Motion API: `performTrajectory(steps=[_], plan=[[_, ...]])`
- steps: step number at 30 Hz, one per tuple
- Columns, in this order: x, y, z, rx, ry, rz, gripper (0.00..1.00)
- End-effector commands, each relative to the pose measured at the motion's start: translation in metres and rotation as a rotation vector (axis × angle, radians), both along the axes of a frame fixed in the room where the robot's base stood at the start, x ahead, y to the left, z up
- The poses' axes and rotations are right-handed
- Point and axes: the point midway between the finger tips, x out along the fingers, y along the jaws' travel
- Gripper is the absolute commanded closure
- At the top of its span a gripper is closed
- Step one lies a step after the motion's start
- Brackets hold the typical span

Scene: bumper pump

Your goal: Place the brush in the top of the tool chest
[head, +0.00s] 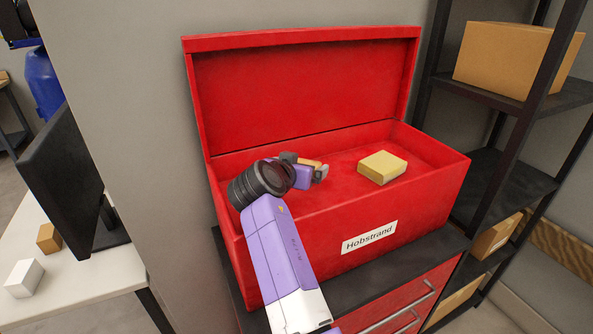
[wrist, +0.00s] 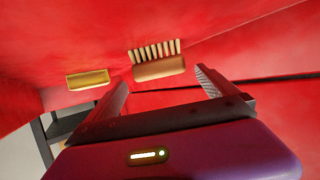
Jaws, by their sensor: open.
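The red tool chest (head: 340,215) has its lid open, and its top compartment faces up. My gripper (head: 312,172) is inside the left part of that compartment. In the wrist view, my gripper (wrist: 162,84) has its fingers spread wide. The brush (wrist: 158,68), with a tan wooden body and pale bristles, shows ahead between the fingertips, apart from both fingers. In the head view only a small tan part of the brush (head: 310,163) shows by the fingers. The rest is hidden by my gripper.
A yellow box-shaped block (head: 382,167) lies in the compartment, right of my gripper; it also shows in the wrist view (wrist: 88,79). The chest's front and side walls surround my gripper. A dark shelf (head: 510,190) with cardboard boxes stands at right.

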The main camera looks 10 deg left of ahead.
Motion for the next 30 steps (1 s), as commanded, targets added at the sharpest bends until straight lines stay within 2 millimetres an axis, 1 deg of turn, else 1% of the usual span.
performTrajectory(steps=[3,9,14,23,26,29,30], plan=[[-0.014,0.004,0.004,0.002,0.0,0.003,0.02],[-0.03,0.006,0.011,0.001,0.0,0.001,0.02],[-0.034,0.007,0.014,0.001,0.001,0.001,0.02],[-0.034,0.008,0.016,0.004,-0.004,0.003,0.02],[-0.036,0.017,0.032,0.027,-0.046,0.012,0.02],[-0.043,0.033,0.065,0.077,-0.127,0.026,0.02],[-0.047,0.039,0.08,0.098,-0.162,0.033,0.02]])
